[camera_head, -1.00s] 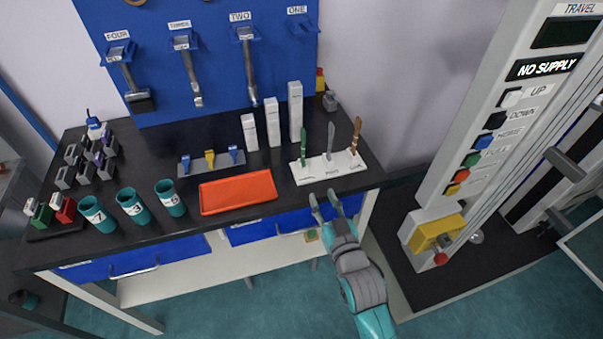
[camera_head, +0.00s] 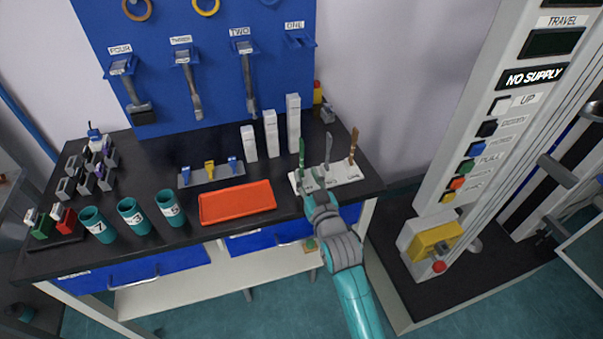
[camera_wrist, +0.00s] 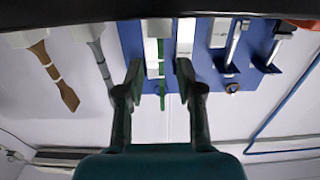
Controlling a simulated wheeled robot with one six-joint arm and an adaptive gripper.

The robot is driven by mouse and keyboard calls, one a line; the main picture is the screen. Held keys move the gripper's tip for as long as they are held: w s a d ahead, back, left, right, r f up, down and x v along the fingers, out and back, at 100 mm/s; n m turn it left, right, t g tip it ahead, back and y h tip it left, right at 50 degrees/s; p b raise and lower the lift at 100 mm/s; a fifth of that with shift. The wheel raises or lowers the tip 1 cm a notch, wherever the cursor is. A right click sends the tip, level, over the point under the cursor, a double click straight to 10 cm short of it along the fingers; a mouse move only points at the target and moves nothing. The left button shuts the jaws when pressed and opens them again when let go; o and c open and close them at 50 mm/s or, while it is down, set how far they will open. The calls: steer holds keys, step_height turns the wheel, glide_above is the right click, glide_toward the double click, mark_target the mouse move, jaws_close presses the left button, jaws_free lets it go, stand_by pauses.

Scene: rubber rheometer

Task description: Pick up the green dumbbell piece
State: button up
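The green dumbbell piece (camera_head: 302,152) stands upright in the left slot of a white holder (camera_head: 345,174) near the table's right end. A grey piece (camera_head: 327,150) and a brown piece (camera_head: 353,145) stand to its right in the same holder. My gripper (camera_head: 314,179) is open at the holder's front left, close to the green piece. In the wrist view, which looks upside down, the green piece (camera_wrist: 161,70) shows between my two fingers (camera_wrist: 159,70). I see no contact with it. The green piece's lower end is partly hidden in the head view.
White blocks (camera_head: 293,125) stand behind the holder. A red tray (camera_head: 237,203) lies to the left, with teal cups (camera_head: 132,217) beyond it. A blue board with hanging clamps (camera_head: 190,60) is at the back. A tall control machine (camera_head: 490,150) stands right of the table.

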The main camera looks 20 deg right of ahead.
mark_target(302, 167)
steer(key=shift+w, duration=1.9)
jaws_close()
